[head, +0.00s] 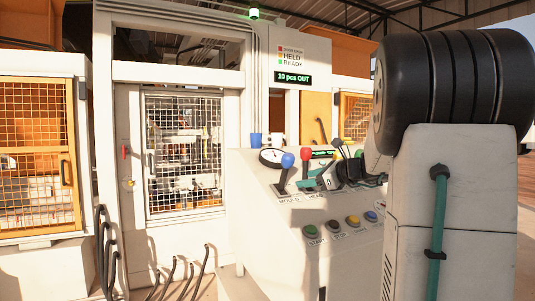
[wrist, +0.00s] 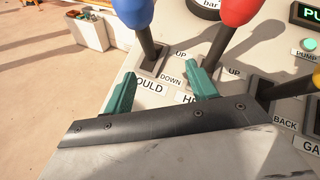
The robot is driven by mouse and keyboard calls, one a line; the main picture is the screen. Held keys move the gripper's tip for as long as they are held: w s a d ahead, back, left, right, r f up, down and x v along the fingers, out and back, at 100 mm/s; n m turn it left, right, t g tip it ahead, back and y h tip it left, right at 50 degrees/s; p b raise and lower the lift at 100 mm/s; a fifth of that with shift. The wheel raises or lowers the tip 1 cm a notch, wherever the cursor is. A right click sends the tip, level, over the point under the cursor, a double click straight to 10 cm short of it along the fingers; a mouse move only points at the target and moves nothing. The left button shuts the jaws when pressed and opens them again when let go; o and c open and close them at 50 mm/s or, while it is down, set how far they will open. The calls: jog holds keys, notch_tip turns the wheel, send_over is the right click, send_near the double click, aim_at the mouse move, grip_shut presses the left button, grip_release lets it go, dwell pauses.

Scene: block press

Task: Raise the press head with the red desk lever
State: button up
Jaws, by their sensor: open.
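The red lever (head: 305,154) stands on the sloping desk, just right of the blue lever. In the wrist view its red knob (wrist: 241,9) is cut by the top edge, and its dark shaft slants down to its slot, with "UP" beside it. My gripper (wrist: 160,69) is open and empty, its two teal fingers apart. The right finger is close to the lower shaft of the red lever; I cannot tell if they touch. In the head view my gripper (head: 319,176) is at the levers, partly hidden. The press head cannot be made out behind the mesh door (head: 183,150).
The blue lever (wrist: 134,10) stands beyond the gap between my fingers. Other levers, a yellow knob (head: 359,153) and a gauge (head: 271,157) are close by. Several push buttons (head: 309,231) line the desk front. A sign reads "10 pcs OUT" (head: 294,78).

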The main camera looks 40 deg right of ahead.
aim_at(311, 152)
jog(key=d+r+m+t+h, duration=0.1)
jog(key=d+r+m, duration=0.1)
jog(key=d+r+m+t+h, duration=0.1)
jog(key=d+r+m, duration=0.1)
jog(key=m, duration=0.1)
jog(key=w+d+r+m+t+h, duration=0.1)
jog(key=d+r+m, duration=0.1)
jog(key=d+r, duration=0.1)
jog(key=shift+d+m, duration=0.1)
jog(key=shift+m, duration=0.2)
jog(key=w, duration=0.7)
jog(key=shift+w+d, duration=0.1)
jog(key=shift+w, duration=0.05)
